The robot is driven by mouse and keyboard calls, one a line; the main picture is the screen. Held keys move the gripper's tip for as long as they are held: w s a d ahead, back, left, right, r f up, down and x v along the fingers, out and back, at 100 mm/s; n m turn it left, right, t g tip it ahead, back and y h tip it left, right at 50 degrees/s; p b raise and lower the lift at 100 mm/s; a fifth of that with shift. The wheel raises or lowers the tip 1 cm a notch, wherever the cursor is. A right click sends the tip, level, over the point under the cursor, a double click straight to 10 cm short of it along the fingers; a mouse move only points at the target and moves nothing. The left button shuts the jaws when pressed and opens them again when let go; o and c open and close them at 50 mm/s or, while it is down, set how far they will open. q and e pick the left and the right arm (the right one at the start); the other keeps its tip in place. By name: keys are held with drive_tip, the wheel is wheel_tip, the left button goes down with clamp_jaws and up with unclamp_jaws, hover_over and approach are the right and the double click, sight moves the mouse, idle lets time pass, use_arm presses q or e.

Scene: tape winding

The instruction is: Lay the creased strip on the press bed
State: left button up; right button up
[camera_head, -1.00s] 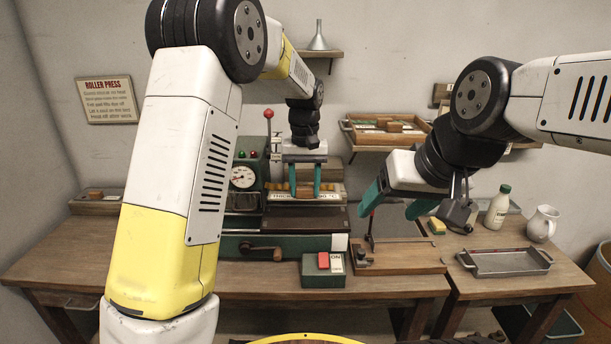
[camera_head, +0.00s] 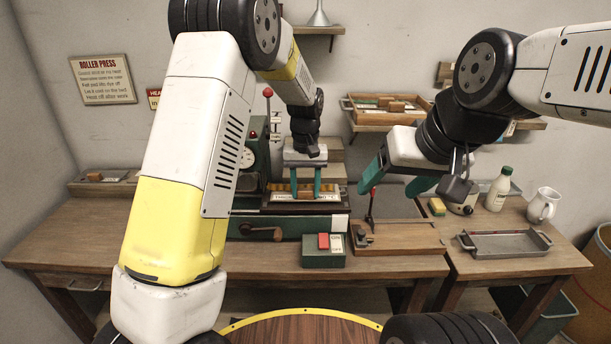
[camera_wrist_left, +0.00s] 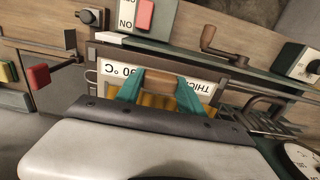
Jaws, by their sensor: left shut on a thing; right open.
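My left gripper (camera_head: 305,192) is over the press (camera_head: 292,224), in front of its upright part. Its teal fingers are shut on a short wooden grip (camera_wrist_left: 165,82), with yellow ridged material beside it that appears to be the creased strip (camera_wrist_left: 155,101). A white lettered label (camera_wrist_left: 203,88) lies close behind the fingers. The strip is mostly hidden by my gripper in the wrist view, and I cannot tell whether it touches the bed. My right gripper (camera_head: 398,180) is open and empty, above the wooden board at the press's right.
A green box with a red button (camera_head: 323,250) stands in front of the press. A crank (camera_head: 262,232) sticks out at the press's front. The metal tray (camera_head: 505,243), bottle (camera_head: 498,188) and jug (camera_head: 543,205) stand at the right.

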use_arm(q)
drive_tip(key=shift+f, duration=0.35)
idle(0.3)
drive_tip(key=shift+s+f, duration=0.1)
drive_tip(key=shift+f, duration=0.15)
drive_tip(key=o, duration=1.5)
